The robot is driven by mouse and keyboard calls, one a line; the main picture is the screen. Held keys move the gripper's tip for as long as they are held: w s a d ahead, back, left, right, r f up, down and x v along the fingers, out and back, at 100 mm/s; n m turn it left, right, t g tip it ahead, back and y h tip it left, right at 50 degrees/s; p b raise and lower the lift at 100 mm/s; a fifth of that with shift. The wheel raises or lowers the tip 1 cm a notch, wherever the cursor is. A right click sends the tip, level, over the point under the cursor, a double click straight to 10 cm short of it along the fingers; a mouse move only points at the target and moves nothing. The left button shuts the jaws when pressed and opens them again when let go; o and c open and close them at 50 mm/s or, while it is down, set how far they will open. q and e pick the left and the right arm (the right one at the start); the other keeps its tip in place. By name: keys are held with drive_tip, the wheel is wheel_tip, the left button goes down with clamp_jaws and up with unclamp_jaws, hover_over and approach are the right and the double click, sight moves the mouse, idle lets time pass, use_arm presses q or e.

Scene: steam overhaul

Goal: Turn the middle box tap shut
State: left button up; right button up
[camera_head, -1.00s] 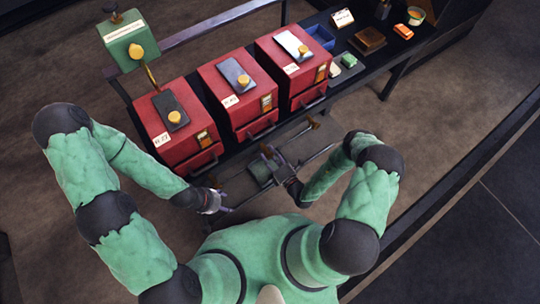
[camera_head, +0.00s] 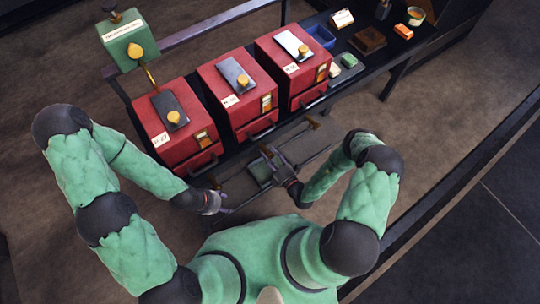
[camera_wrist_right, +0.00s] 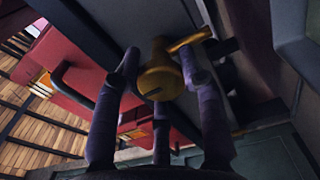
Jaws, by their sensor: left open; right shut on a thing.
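Three red boxes stand in a row on the dark bench. The middle box (camera_head: 238,95) has a grey plate and a brass knob on top. My right gripper (camera_head: 269,154) is in front of and below it, shut on the brass middle tap. In the right wrist view, the tap (camera_wrist_right: 160,78) sits between my purple-grey fingers, with its lever (camera_wrist_right: 189,40) pointing to the upper right. In the head view the gripper mostly hides this tap. My left gripper (camera_head: 222,203) is open and apart from the boxes, below the left box (camera_head: 175,130).
The right box (camera_head: 293,66) has its own brass tap (camera_head: 314,123) in front. A green tank (camera_head: 128,45) stands at the left end with a brass pipe. A blue bin (camera_head: 321,37), sponges and a tin (camera_head: 416,16) occupy the bench's right end.

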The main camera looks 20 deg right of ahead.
drive_tip(key=shift+w+d, duration=0.3)
drive_tip(key=shift+d, duration=0.15)
drive_tip(key=o, duration=1.1)
drive_tip(key=shift+o, duration=0.2)
drive_tip(key=shift+s+a, duration=0.1)
drive_tip(key=shift+a, duration=0.1)
drive_tip(key=shift+s, duration=0.15)
drive_tip(key=v, duration=1.2)
